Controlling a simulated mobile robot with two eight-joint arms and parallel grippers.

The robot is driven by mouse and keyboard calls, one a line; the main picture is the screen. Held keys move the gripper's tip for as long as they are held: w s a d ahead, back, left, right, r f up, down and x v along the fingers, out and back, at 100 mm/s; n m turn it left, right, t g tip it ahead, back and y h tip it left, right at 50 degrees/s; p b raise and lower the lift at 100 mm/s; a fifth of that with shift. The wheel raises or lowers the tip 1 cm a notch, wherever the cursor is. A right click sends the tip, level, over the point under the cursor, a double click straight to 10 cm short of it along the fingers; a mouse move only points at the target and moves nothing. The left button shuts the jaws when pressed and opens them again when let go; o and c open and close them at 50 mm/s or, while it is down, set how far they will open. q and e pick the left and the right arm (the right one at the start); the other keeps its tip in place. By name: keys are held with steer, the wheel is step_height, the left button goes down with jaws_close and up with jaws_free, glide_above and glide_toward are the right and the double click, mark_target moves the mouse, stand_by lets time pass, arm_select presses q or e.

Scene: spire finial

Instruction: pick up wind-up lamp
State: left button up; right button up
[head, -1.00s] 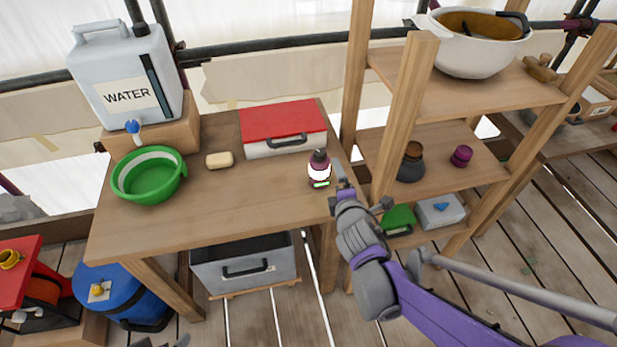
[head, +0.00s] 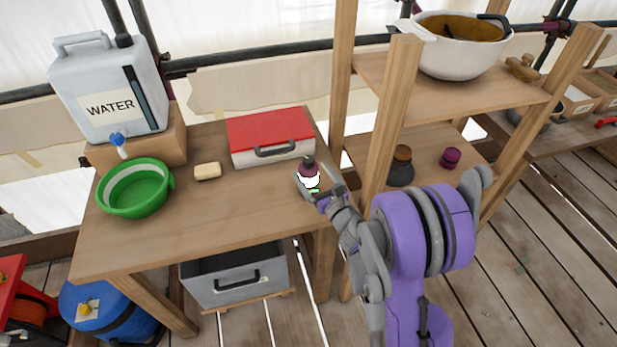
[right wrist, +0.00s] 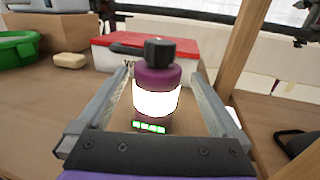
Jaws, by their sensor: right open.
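The wind-up lamp (head: 309,172) stands upright near the right end of the wooden table (head: 215,220). It has a purple body, a dark top knob, a glowing white band and small green lights at its base. In the right wrist view the lamp (right wrist: 156,82) sits between the two fingers of my right gripper (right wrist: 160,98), which are apart on either side of it. The gripper is open, and I see a gap between each finger and the lamp. In the head view my right gripper (head: 322,188) is at the lamp. My left gripper is not in view.
A red-lidded case (head: 270,135) stands behind the lamp. A soap bar (head: 208,171), a green basin (head: 135,190) and a water container (head: 108,90) are farther left. A wooden shelf post (head: 388,125) rises close on the right. The table's front middle is clear.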

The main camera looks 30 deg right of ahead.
steer(key=w, duration=0.3)
steer(key=w+p, duration=0.1)
steer(key=w, duration=0.1)
steer(key=shift+w+f, duration=0.15)
steer(key=shift+f, duration=0.2)
steer(key=shift+c, duration=0.2)
steer(key=c, duration=1.5)
steer(key=shift+r, duration=0.1)
